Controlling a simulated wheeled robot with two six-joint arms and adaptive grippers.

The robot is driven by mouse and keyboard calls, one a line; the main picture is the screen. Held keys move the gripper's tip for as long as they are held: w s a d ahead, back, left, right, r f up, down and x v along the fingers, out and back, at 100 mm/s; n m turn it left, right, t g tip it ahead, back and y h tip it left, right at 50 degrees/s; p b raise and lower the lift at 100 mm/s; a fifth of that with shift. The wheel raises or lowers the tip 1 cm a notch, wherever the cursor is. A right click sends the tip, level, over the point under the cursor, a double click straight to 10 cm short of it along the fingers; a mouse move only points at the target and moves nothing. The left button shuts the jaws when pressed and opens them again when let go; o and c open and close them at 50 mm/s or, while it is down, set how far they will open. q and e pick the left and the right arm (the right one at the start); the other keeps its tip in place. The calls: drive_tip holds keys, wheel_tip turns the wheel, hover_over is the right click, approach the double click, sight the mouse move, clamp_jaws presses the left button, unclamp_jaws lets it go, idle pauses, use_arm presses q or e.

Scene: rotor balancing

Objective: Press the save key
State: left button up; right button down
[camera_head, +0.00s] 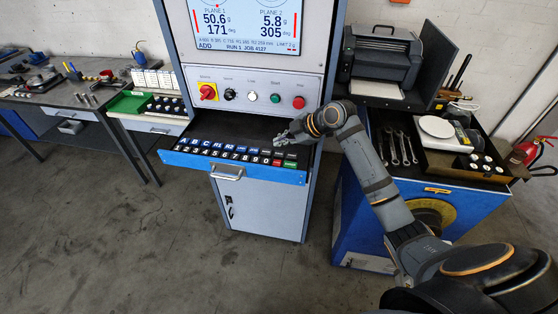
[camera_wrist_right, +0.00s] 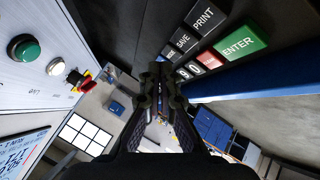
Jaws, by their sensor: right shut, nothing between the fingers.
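The save key (camera_wrist_right: 182,41) is a dark key with white "SAVE" lettering in the right wrist view, between the print key (camera_wrist_right: 203,20) and another dark key. In the head view the keys stand on the pulled-out keyboard drawer (camera_head: 195,162) of the cabinet. My right gripper (camera_head: 279,141) is shut and empty, over the right part of the drawer behind the dark keys. Its closed fingers (camera_wrist_right: 160,76) show in the wrist view, apart from the save key in the picture; their height above the keys is hard to tell. My left gripper is not in view.
The green enter key (camera_wrist_right: 238,42) and a red key (camera_wrist_right: 210,58) lie close to the save key. Above the drawer are the panel's knobs and buttons (camera_head: 275,98) and the screen (camera_head: 245,25). A blue cart (camera_head: 360,225) with tools stands at right.

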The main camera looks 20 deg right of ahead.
sight(275, 152)
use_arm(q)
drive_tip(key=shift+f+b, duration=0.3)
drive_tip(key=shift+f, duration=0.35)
use_arm(e)
drive_tip(key=shift+f, duration=1)
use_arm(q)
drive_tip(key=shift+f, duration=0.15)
use_arm(e)
drive_tip(key=shift+f, duration=0.4)
use_arm(q)
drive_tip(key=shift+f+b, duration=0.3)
drive_tip(key=shift+b, duration=0.2)
use_arm(e)
drive_tip(key=shift+f, duration=0.5)
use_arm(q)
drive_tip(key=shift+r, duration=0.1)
use_arm(e)
drive_tip(key=shift+r, duration=0.1)
use_arm(q)
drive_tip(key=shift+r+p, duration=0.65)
drive_tip(key=shift+p, duration=0.1)
use_arm(e)
drive_tip(key=shift+r, duration=0.8)
drive_tip(key=shift+r, duration=0.1)
wheel_tip(275, 152, up, 5)
drive_tip(key=p, duration=0.4)
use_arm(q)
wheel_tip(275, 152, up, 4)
